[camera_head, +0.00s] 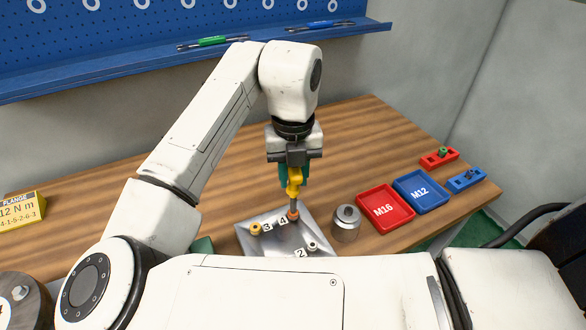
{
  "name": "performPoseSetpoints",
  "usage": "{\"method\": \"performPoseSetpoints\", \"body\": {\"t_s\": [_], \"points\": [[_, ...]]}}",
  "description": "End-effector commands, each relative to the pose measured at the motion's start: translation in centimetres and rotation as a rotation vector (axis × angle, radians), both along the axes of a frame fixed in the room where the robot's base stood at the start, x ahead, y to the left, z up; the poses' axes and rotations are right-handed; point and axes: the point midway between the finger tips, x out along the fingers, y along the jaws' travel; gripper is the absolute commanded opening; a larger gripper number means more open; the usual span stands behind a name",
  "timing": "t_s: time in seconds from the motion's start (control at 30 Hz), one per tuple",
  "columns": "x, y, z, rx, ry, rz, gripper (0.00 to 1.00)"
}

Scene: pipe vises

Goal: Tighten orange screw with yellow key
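My gripper (293,175) points down over the metal plate (262,240) on the wooden bench. It is shut on the yellow key (295,182), which hangs upright between the fingers. The key's grey shaft (294,205) reaches down to the orange screw (293,215) beside the number 4. The tip meets the screw's top as seen here; how deep it sits cannot be told. A yellow screw (255,229) stands beside the number 3, and a pale screw (312,246) beside the number 2. The front of the plate is hidden behind my own body.
A metal cylinder (346,224) stands just right of the plate. Red M16 (385,209) and blue M12 (421,191) trays lie farther right, with small red (439,158) and blue (466,180) blocks beyond. A yellow torque card (23,211) stands at left. The bench behind the plate is clear.

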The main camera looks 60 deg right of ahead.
Motion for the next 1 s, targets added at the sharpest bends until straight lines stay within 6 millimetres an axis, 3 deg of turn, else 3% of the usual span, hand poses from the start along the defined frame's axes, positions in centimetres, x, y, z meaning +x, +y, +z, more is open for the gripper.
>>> {"method": "performPoseSetpoints", "body": {"t_s": [0.3, 0.67, 1.0], "points": [[-0.03, 0.04, 0.42, -0.001, 0.003, 0.435, 0.00], [-0.01, 0.04, 0.42, 0.000, 0.003, 0.698, 0.00], [-0.07, 0.06, 0.47, 0.002, 0.004, 1.194, 0.00]]}}
